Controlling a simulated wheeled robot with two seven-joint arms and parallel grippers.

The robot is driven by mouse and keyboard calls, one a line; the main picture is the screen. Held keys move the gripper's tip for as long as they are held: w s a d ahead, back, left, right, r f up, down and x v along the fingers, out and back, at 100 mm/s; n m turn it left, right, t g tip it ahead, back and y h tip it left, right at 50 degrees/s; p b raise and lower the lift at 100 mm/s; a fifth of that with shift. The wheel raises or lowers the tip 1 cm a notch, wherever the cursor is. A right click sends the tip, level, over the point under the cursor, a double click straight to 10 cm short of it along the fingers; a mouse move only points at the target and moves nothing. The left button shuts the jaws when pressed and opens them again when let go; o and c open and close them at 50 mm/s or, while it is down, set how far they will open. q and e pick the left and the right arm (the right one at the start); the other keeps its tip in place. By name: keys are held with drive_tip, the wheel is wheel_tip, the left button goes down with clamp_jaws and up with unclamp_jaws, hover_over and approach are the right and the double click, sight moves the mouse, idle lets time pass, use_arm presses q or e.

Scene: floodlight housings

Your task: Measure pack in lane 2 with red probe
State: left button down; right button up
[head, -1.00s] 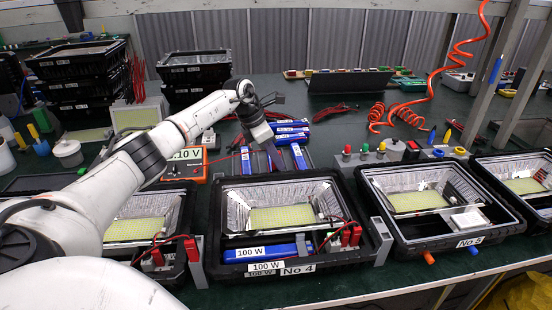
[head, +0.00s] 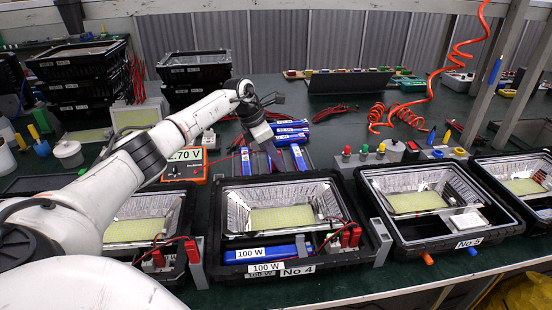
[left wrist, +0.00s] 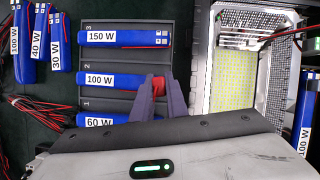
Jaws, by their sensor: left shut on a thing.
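The lane 2 pack is a blue 100 W pack (left wrist: 110,79) in the left wrist view, lying in a dark grey rack (left wrist: 125,57) between the 150 W pack (left wrist: 130,37) and the 60 W pack (left wrist: 100,119). My left gripper (left wrist: 158,82) is shut on the red probe (left wrist: 158,87) at the right end of the lane 2 pack. The probe's tip contact is too small to tell. In the head view my left gripper (head: 274,158) reaches down over the rack. The orange meter (head: 186,162) shows 2.70 V, its left side partly behind my arm. My right gripper is out of view.
Floodlight housing No 4 (head: 347,244) stands in front of the rack, and housing No 5 (head: 424,242) is to its right. More blue packs (left wrist: 40,45) lie left of the rack. Red leads (left wrist: 35,115) lie loosely there.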

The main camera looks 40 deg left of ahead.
use_arm(q)
drive_tip(key=shift+r+p, duration=2.35)
drive_tip(key=shift+r, duration=0.95)
